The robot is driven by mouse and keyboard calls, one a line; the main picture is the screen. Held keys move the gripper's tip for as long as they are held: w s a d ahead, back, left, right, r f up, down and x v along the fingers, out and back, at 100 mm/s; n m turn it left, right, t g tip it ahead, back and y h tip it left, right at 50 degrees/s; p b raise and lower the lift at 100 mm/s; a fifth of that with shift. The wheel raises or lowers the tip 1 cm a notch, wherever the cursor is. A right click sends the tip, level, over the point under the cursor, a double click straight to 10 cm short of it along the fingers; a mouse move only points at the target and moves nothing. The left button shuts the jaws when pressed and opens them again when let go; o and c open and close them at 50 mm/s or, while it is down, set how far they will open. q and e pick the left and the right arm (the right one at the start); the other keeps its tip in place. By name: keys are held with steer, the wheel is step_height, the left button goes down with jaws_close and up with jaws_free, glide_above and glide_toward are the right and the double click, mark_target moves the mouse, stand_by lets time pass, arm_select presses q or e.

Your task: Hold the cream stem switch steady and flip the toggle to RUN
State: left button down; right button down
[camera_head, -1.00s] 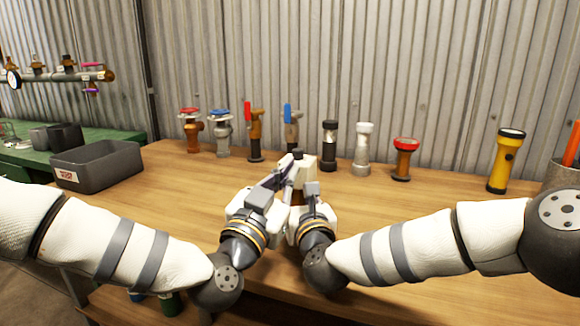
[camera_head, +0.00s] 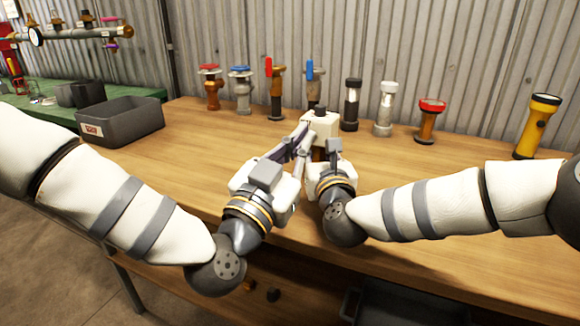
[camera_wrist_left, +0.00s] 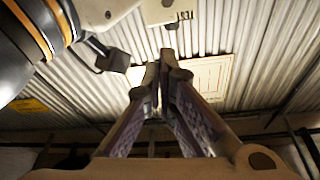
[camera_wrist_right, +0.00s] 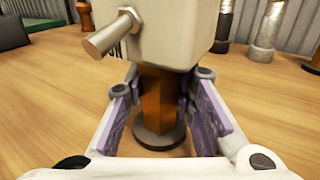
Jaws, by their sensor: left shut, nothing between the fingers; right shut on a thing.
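The cream stem switch has a cream box head (camera_head: 321,122) on a brown stem (camera_wrist_right: 158,100) with a dark round foot. It stands roughly upright near the middle of the table in the head view. A metal toggle lever (camera_wrist_right: 110,33) sticks out of the box to the left in the right wrist view. My right gripper (camera_wrist_right: 163,92) is shut on the stem, below the box. My left gripper (camera_wrist_left: 160,62) is shut and empty, its tips just below the cream box (camera_wrist_left: 155,12) in its own view. I cannot tell whether it touches the lever.
Valves and torches stand along the back, including a red-topped one (camera_head: 428,120) and a yellow torch (camera_head: 538,127). A grey bin (camera_head: 121,121) sits at the left. The wooden table (camera_head: 450,185) is clear at the right front.

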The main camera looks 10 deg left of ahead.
arm_select(q)
steer(key=s+f, duration=0.1)
steer(key=s+a+f, duration=0.1)
steer(key=s+f, duration=0.1)
steer(key=s, duration=0.1)
steer(key=shift+a+f, duration=0.1)
steer(key=shift+a, duration=0.25)
arm_select(e)
steer(key=c, duration=1.3)
jaws_free()
